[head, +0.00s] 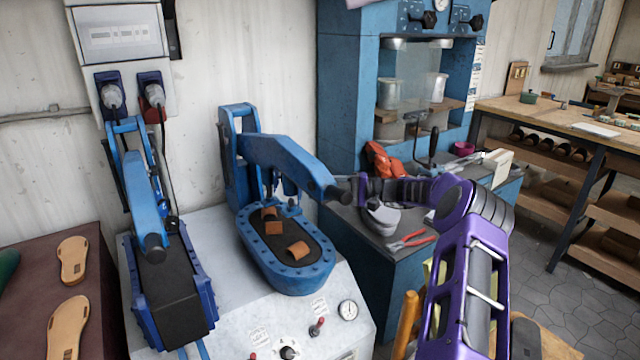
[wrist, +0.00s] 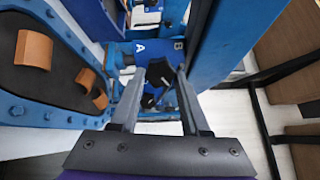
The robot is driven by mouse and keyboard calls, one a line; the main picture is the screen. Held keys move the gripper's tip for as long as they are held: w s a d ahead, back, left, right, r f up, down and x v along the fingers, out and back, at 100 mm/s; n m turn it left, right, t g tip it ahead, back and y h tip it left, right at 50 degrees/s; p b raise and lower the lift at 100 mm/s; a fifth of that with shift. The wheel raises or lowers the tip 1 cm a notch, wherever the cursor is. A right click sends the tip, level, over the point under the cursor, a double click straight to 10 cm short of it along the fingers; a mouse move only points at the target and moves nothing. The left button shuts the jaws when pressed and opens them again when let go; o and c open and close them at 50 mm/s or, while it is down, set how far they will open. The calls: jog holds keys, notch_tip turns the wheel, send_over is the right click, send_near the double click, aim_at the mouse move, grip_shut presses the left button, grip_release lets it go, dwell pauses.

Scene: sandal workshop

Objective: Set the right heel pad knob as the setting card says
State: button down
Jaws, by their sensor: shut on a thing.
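A black lobed knob (wrist: 158,73) sits on a blue plate marked A and B in the wrist view, with A on the left and B on the right. My gripper (wrist: 161,69) is around this knob, one finger at each side, and shut on it. The frames do not clearly show where the knob points. In the head view, my gripper (head: 345,190) is beside the front end of the blue press arm (head: 285,160); the knob is hidden there. I cannot make out a setting card for certain.
The oval blue press bed (head: 290,282) holds brown leather pieces (head: 298,249). A second blue press (head: 168,285) stands to the left. Red-handled pliers (head: 410,241) lie on the bench at the right. A blue press upright (wrist: 222,45) stands close right of my fingers.

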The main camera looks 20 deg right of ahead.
jog(key=shift+s+f+m+p, duration=0.1)
jog(key=shift+m+p, duration=0.8)
jog(key=shift+m, duration=3.2)
jog(key=shift+s+f+m+p, duration=0.1)
jog(key=shift+m+p, duration=0.75)
jog(key=shift+m, duration=3.25)
jog(key=shift+c, duration=1.9)
grip_release()
jog(key=b+v, duration=0.1)
jog(key=v, duration=1.6)
jog(key=shift+s, duration=0.15)
jog(key=shift+b, duration=0.3)
